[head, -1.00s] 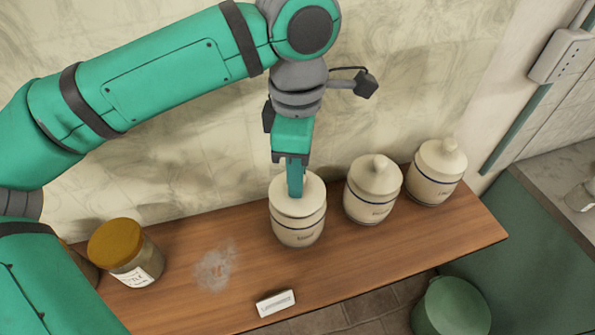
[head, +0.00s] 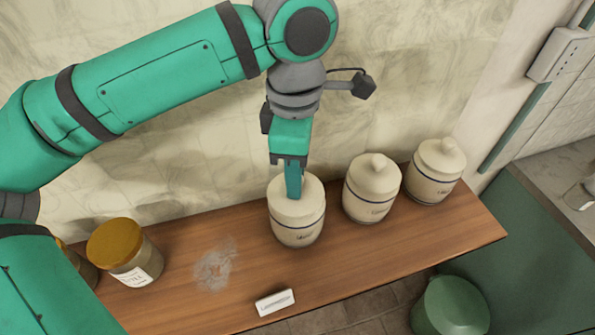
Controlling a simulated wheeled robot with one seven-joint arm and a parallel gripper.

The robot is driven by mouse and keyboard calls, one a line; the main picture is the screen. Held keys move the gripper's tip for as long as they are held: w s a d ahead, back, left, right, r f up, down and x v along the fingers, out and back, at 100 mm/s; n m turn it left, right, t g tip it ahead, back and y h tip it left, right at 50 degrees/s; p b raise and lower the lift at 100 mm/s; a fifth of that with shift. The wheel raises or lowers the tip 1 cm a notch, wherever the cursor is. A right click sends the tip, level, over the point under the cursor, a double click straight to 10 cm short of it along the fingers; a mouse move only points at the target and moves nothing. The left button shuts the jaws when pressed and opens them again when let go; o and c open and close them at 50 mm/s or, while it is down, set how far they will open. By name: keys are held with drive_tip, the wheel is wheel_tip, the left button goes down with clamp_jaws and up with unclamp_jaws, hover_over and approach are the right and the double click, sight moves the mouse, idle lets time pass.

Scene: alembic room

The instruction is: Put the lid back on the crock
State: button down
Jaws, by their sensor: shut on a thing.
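A cream crock (head: 298,230) with a dark blue band stands upright on the wooden shelf, the leftmost of three alike. Its cream lid (head: 312,192) sits at the crock's mouth, and I see no clear gap between them. My gripper (head: 294,192) points straight down over the lid, shut on it near the middle. The fingers hide the lid's knob. Whether the lid is fully seated all round cannot be told from this view.
Two lidded crocks (head: 371,190) (head: 435,172) stand to the right. A jar with an amber lid (head: 115,240) stands left. A pale powdery patch (head: 214,265) and a small white label (head: 275,302) lie on the shelf (head: 400,245). A green bin (head: 452,308) is below.

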drive_tip(key=shift+w+d+f, duration=0.15)
drive_tip(key=shift+w+f, duration=0.1)
drive_tip(key=shift+f, duration=0.05)
idle(0.9)
drive_tip(key=shift+s+f, duration=0.2)
idle(0.4)
drive_tip(key=c, duration=1.4)
unclamp_jaws()
drive_tip(key=shift+c, duration=0.2)
drive_tip(key=shift+w, duration=0.1)
drive_tip(key=shift+a+f, duration=0.15)
drive_tip(key=shift+a, duration=0.05)
drive_tip(key=shift+d+f, duration=0.1)
